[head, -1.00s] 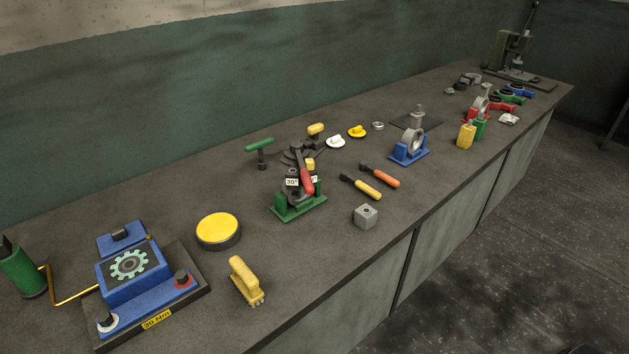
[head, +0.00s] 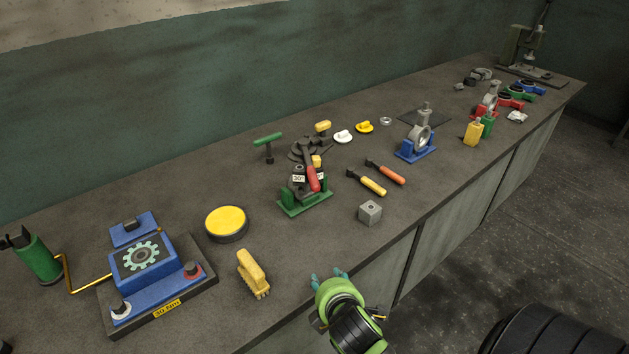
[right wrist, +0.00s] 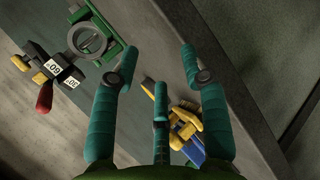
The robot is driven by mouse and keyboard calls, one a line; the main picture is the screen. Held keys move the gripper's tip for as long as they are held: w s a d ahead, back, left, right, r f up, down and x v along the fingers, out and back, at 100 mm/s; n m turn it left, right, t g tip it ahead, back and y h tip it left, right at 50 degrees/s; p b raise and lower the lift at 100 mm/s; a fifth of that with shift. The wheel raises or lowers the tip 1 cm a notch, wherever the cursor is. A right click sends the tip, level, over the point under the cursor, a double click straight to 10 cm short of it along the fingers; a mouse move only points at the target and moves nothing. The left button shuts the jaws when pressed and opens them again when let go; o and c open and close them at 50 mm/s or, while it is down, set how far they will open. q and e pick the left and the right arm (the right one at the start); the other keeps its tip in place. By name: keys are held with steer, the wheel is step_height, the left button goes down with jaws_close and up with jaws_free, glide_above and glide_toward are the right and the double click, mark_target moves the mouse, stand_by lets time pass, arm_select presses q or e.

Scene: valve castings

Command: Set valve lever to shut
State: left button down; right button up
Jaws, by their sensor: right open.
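The valve (head: 298,188) stands in a green holder (head: 305,207) near the middle of the bench in the head view. In the right wrist view, the red handle (right wrist: 44,98) is at the left, beside tags reading 60 and 30, and the green holder (right wrist: 128,60) with a grey ring is at the upper left. My right gripper (head: 329,276) is open at the bench's front edge, apart from the valve, with teal fingers spread. My left gripper is not in view.
A yellow round pad (head: 226,222) and a blue fixture (head: 143,262) are at left. Bare bench top lies between the brush and the block.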

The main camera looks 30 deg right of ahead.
mark_target(316, 189)
steer(key=w+d+r+n+t+h, duration=0.1)
steer(key=w+r+n+t, duration=0.1)
steer(key=w+r+n, duration=0.1)
steer(key=w+d+r+n+t+h, duration=0.1)
steer(key=w+r+n+t, duration=0.1)
steer(key=r+n, duration=0.4)
steer(key=w+d+r+n+t+h, duration=0.1)
steer(key=w+d+r+n+t, duration=0.1)
steer(key=w+r+n, duration=0.2)
steer(key=shift+r+n, duration=0.4)
steer(key=shift+n, duration=0.35)
steer(key=shift+r+n, duration=0.35)
steer(key=shift+n, duration=0.4)
steer(key=shift+w+r+t, duration=0.15)
steer(key=shift+r+t, duration=0.05)
steer(key=shift+t, duration=0.1)
steer(key=p+x, duration=0.1)
steer(key=x, duration=0.5)
steer(key=shift+w+d+p, duration=0.15)
steer(key=shift+w+p, duration=0.15)
steer(key=shift+p, duration=0.05)
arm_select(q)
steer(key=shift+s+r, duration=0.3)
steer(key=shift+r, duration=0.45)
arm_select(e)
jaws_close()
